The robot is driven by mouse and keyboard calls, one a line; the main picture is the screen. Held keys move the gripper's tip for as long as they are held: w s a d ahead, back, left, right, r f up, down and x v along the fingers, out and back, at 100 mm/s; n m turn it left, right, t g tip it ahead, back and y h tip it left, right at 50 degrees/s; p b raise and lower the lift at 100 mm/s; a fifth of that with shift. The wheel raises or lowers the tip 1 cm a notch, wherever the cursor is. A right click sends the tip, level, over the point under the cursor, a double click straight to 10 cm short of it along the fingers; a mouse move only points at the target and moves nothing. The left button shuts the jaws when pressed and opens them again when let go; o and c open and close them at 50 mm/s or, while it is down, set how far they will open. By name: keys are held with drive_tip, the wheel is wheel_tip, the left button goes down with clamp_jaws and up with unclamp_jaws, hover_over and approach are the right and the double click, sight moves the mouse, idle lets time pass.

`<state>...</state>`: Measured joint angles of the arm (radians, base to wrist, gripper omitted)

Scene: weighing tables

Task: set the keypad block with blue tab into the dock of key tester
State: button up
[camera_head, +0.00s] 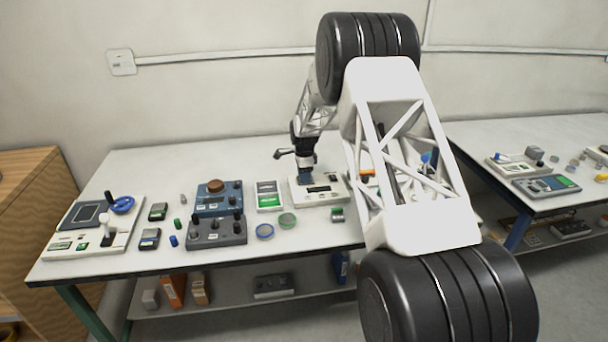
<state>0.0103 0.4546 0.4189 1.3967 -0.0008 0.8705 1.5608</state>
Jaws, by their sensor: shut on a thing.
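My gripper (304,166) points down over the left part of a white device (336,197) with dark slots on its top, which looks like the key tester. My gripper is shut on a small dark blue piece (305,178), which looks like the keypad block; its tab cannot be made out. The piece is at or just above the device's top; I cannot tell whether it touches or sits in the dock. My arm hides part of the device's right side and the table beyond it.
A white station (75,243) stands far left. Another table (530,140) is at right.

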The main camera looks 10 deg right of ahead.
drive_tip(key=o, duration=1)
drive_tip(key=shift+r, duration=0.1)
drive_tip(key=shift+r, duration=3.85)
